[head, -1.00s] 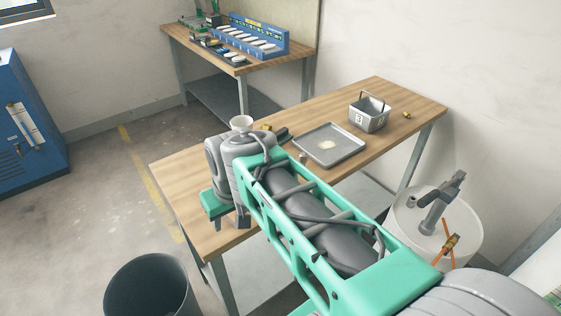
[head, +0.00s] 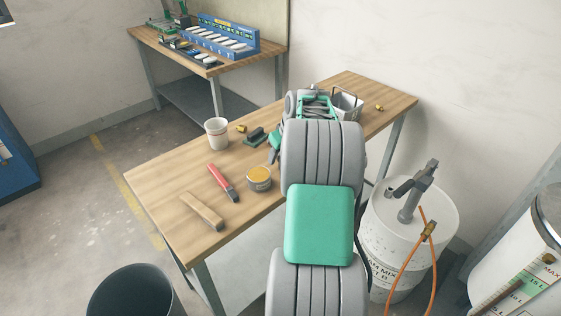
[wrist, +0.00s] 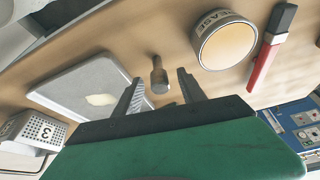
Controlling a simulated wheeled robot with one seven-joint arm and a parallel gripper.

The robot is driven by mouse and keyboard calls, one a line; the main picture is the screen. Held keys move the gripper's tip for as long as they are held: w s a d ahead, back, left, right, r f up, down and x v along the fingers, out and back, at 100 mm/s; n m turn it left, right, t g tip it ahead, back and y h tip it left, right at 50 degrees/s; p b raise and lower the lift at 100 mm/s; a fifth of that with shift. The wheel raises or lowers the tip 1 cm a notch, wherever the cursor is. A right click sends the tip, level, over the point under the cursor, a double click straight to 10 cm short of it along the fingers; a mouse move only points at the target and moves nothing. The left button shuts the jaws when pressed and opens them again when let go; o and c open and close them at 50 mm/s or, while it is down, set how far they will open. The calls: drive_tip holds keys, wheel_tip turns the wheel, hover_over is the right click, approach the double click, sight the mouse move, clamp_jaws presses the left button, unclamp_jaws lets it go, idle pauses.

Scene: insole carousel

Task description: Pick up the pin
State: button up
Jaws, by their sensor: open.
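The pin (wrist: 159,77), a small brown-grey metal peg with a thicker near end, stands out on the wooden table (wrist: 110,45) in the wrist view. My gripper (wrist: 158,82) is open, with one dark finger to each side of the pin in the picture. I see no contact between the fingers and the pin, and I cannot tell the height gap. In the head view my own arm hides the pin and most of my gripper.
A grease tin (wrist: 226,42) and red-handled tool (wrist: 268,58) lie right.

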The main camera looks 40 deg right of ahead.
drive_tip(key=shift+c, duration=0.5)
clamp_jaws()
